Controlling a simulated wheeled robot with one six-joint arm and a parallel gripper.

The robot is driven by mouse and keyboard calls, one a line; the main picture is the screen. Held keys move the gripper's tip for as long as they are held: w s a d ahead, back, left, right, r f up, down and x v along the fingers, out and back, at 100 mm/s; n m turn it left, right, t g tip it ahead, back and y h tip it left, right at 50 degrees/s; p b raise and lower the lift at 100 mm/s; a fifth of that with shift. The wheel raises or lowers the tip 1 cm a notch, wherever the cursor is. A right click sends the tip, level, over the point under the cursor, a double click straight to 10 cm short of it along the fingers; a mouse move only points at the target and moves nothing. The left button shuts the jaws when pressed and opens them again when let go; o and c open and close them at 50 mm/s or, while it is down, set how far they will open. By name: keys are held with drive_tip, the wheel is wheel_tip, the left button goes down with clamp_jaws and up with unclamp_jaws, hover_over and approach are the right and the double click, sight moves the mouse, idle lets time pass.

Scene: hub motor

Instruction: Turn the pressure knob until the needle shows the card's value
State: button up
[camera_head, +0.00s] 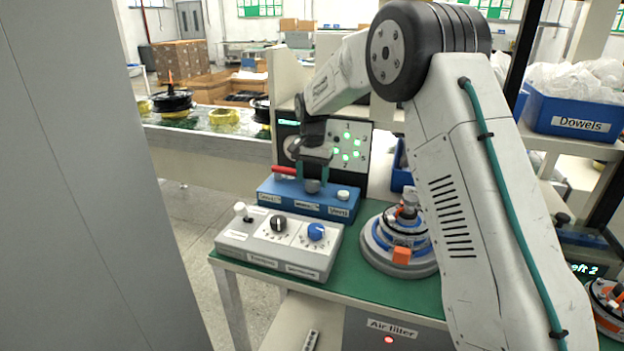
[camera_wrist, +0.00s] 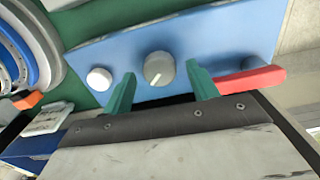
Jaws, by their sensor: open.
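The blue control box (camera_head: 300,207) stands on the green bench top, with a grey knob (camera_head: 312,186) near its middle. In the wrist view the knob (camera_wrist: 158,68) has a pale pointer line and sits just beyond and between the two green fingertips. My gripper (camera_wrist: 162,92) is open, one finger to each side of the knob, with gaps to it. In the head view my gripper (camera_head: 314,168) is above the box. A dark panel (camera_head: 369,133) behind carries a pale round dial, largely hidden by my gripper; no needle or card value is readable.
On the blue box are a red lever (camera_wrist: 249,81) and a white button (camera_wrist: 99,79), close to the fingers. In front stands a grey box (camera_head: 273,256) with a toggle and two knobs. A round motor assembly (camera_head: 400,262) sits to the right.

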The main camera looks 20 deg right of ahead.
sight(312, 182)
wheel_tip(312, 182, up, 7)
drive_tip(key=shift+r, duration=0.1)
idle(0.5)
drive_tip(key=s+f+n, duration=0.1)
drive_tip(key=s+f+n+g, duration=0.1)
drive_tip(key=s, duration=0.1)
drive_tip(key=shift+s+f, duration=0.25)
drive_tip(key=shift+f, duration=0.15)
drive_tip(key=s+d+r+n, duration=0.1)
drive_tip(key=s+r+n, duration=0.1)
drive_tip(key=s, duration=1.3)
drive_tip(key=s+d+r+n+t, duration=0.1)
drive_tip(key=s+r, duration=0.2)
drive_tip(key=s, duration=1.2)
drive_tip(key=s+d+r+n+t, duration=0.1)
drive_tip(key=s+r+n, duration=0.1)
drive_tip(key=s, duration=1.4)
drive_tip(key=shift+r+n, duration=0.3)
drive_tip(key=shift+r, duration=0.25)
